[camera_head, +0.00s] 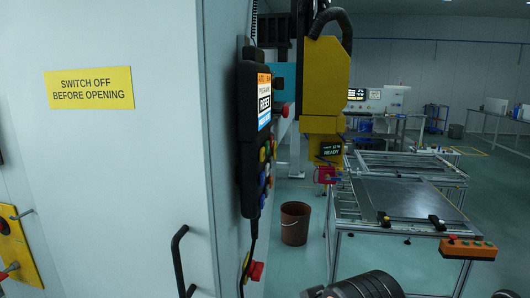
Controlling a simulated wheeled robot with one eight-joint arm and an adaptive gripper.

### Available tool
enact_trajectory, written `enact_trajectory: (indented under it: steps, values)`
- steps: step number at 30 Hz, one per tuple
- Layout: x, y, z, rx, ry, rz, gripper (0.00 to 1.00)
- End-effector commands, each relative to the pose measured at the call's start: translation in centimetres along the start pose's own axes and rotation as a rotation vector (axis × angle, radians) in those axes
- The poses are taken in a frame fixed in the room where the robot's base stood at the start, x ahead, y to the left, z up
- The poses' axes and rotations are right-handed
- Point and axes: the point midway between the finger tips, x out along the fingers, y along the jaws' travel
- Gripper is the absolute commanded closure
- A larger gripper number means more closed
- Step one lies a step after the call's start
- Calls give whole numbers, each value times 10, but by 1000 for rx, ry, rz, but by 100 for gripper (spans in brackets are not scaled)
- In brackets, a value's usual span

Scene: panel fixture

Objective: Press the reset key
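A black hand-held pendant (247,140) hangs on the side face of the pale cabinet, seen at a steep angle. Its lit screen (264,100) has an orange band, a white band and large dark lettering that seems to read RESET. Below the screen is a column of small coloured keys (263,155), yellow, blue and others. Their labels are too small and slanted to read, so I cannot tell which one is the reset key. A black ribbed part at the bottom edge looks like part of my arm. My gripper's fingers are not in view.
The cabinet door (130,190) with a yellow sign (89,88) and black handle (180,262) fills the left. A red button (256,270) is low on its side. A yellow machine (326,85), brown bin (294,223), frame table (400,200) and orange button box (467,248) stand right.

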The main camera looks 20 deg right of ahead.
Motion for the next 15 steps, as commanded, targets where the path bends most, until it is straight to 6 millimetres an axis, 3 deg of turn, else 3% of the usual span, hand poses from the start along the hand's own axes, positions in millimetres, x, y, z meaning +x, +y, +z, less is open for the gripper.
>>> enact_trajectory:
  steps: [4,9,15]
  values:
    - [0,0,0,0,0,0,65]
    - [0,0,0,0,0,0,100]
    - [0,0,0,0,0,0,100]
